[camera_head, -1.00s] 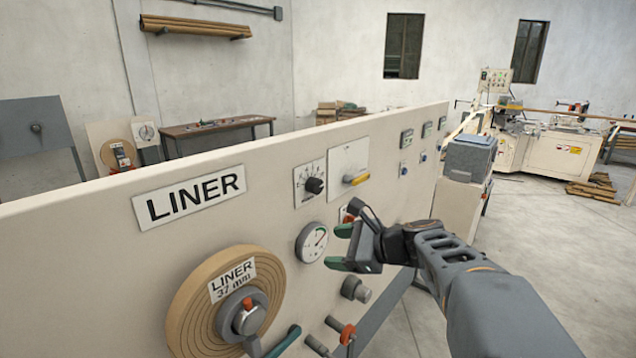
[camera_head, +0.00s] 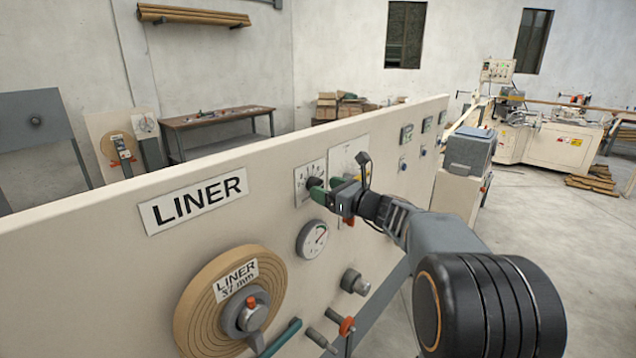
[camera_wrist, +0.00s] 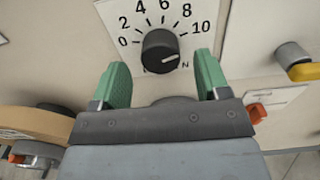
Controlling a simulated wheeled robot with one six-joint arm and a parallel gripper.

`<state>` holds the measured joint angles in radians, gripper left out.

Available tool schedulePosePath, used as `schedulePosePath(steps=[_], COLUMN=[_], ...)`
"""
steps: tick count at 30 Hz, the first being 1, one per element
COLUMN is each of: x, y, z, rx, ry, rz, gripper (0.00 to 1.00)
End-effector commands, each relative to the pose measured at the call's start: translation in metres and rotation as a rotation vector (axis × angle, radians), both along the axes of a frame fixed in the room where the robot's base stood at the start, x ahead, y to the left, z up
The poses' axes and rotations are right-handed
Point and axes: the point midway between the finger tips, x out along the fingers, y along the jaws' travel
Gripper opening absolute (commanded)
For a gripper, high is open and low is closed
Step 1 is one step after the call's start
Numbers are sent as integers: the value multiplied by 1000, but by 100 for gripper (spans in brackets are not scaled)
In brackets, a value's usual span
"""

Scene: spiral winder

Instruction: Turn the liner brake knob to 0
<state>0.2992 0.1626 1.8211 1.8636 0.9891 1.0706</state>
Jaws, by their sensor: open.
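The liner brake knob (camera_wrist: 160,48) is black and round, on a white dial plate (camera_wrist: 117,14) numbered from 0 at left to 10 at right. Its white mark points to the right, towards the 10 side rather than the 0. My gripper (camera_wrist: 162,64) is open, its green fingers to the left and right of the knob's lower part, with nothing held. In the head view, my gripper (camera_head: 328,190) is close to the panel at the knob (camera_head: 314,183), and partly hides the dial.
A round gauge (camera_head: 313,240) sits just below on the cream panel (camera_head: 100,290). A yellow-handled switch (camera_wrist: 303,68) is right of the dial. The liner roll (camera_head: 200,300) is lower left, and a grey knob (camera_head: 354,281) and an orange-collared part (camera_head: 346,326) are lower down.

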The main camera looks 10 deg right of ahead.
Motion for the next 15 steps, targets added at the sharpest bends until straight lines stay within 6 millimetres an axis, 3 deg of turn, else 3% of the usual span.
schedulePosePath(steps=[6, 15], x=[18, 25], y=[14, 18], z=[1, 0], rx=[0, -1], ry=[0, -1], rz=[1, 0], gripper=[69, 69])
